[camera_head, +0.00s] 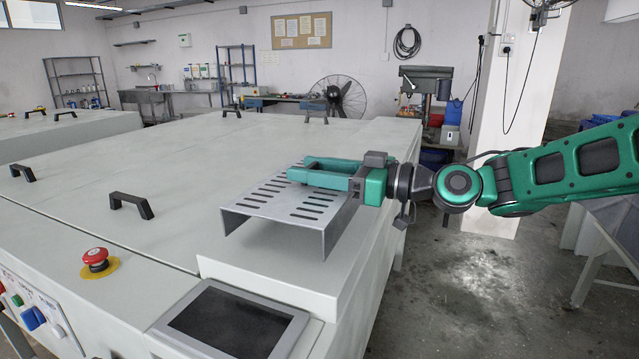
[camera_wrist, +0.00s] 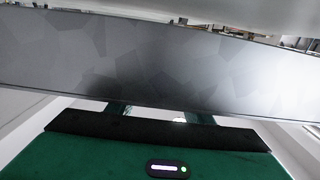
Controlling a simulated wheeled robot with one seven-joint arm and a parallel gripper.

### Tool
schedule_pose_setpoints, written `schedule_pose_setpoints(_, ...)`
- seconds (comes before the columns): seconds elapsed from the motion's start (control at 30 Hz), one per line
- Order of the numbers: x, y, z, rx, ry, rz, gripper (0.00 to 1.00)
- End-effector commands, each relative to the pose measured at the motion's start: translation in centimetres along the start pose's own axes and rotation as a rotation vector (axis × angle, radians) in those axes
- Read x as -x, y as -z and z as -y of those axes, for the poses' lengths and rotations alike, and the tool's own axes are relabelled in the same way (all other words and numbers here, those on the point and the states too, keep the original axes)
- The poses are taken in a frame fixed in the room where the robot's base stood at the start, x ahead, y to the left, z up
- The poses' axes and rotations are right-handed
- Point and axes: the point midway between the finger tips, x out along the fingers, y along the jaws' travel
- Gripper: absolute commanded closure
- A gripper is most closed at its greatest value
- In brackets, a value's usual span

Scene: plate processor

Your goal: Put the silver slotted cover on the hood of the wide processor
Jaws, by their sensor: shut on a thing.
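The silver slotted cover (camera_head: 270,205) is a bent metal sheet with rows of slots and folded-down sides. It is at the right end of the wide processor (camera_head: 150,170), over the raised pale hood (camera_head: 290,272). My gripper (camera_head: 305,172) is shut on the cover at its far right part, reaching in from the right. In the wrist view a grey metal face of the cover (camera_wrist: 150,62) fills the upper middle, in front of my green gripper body. The fingertips are hidden there. I cannot tell whether the cover's lower edges touch the hood.
A dark touch screen (camera_head: 230,325) and a red emergency button (camera_head: 95,257) are at the processor's front. Black handles (camera_head: 131,205) stand up from its lids. A white pillar (camera_head: 487,130) and a drill press (camera_head: 427,90) are behind. The floor at right is open.

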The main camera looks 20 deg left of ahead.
Motion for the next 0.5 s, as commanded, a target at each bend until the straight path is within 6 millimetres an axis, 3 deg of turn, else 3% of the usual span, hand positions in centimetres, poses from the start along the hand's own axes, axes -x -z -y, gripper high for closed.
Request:
schedule_pose_setpoints(0.13,0.0,-1.9,0.0,-0.003,0.000,-0.001,0.89)
schedule_pose_setpoints(0.4,0.0,-2.4,0.0,0.000,-0.001,0.001,0.89)
schedule_pose_setpoints(0.43,0.0,-2.5,0.0,-0.001,-0.001,0.003,0.51)
schedule_pose_setpoints(0.5,0.0,-2.5,0.0,-0.001,-0.001,0.003,0.35)
